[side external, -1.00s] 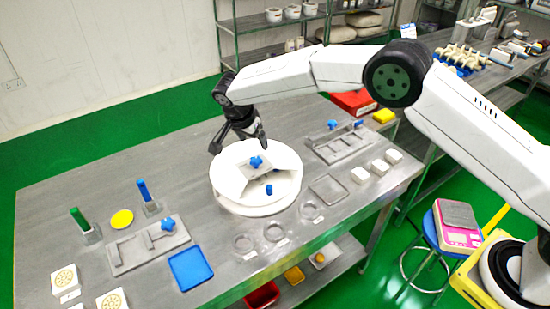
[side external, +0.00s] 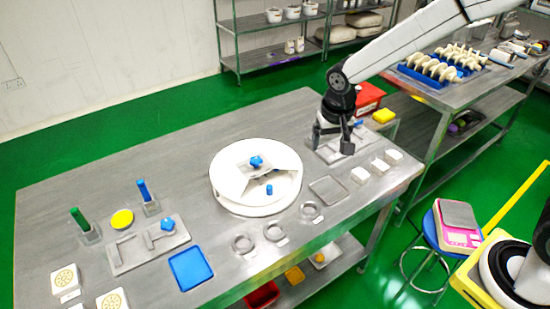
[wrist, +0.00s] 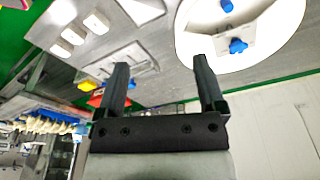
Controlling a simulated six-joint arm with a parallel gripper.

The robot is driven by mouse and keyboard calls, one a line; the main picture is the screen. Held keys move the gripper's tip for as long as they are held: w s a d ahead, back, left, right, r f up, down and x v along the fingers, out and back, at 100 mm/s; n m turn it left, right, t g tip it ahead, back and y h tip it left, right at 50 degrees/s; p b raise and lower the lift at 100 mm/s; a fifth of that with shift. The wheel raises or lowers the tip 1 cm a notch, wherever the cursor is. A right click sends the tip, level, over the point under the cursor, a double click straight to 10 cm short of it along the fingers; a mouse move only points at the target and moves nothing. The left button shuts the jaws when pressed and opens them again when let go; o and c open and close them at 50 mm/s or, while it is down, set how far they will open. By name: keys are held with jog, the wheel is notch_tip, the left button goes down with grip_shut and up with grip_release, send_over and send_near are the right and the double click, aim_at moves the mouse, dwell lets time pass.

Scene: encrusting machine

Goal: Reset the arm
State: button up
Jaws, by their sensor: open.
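My gripper (side external: 334,143) is over the right end of the steel table (side external: 90,177), above a grey fixture plate (side external: 326,153). Its two black fingers (wrist: 162,80) are spread, with nothing between them in the wrist view. The arm reaches in from the upper right of the side view. The round white disc (side external: 232,208) carries a grey bracket and blue parts (side external: 257,161), and stands to the left of my gripper. The disc also shows at the top right of the wrist view (wrist: 200,47). My gripper hides part of the fixture plate.
White blocks (side external: 380,165), a grey tray (side external: 328,189) and several rings (side external: 274,231) lie near the table's front edge. A red bin (side external: 368,97) and a yellow block (side external: 384,116) are behind my gripper. A blue tray (side external: 190,268) lies at the front left.

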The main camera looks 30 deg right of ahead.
jog(key=s+d+n+t, duration=0.1)
jog(key=s+d+n, duration=0.3)
jog(key=s, duration=1.1)
jog(key=shift+d+f+y, duration=0.2)
jog(key=shift+f+y, duration=0.2)
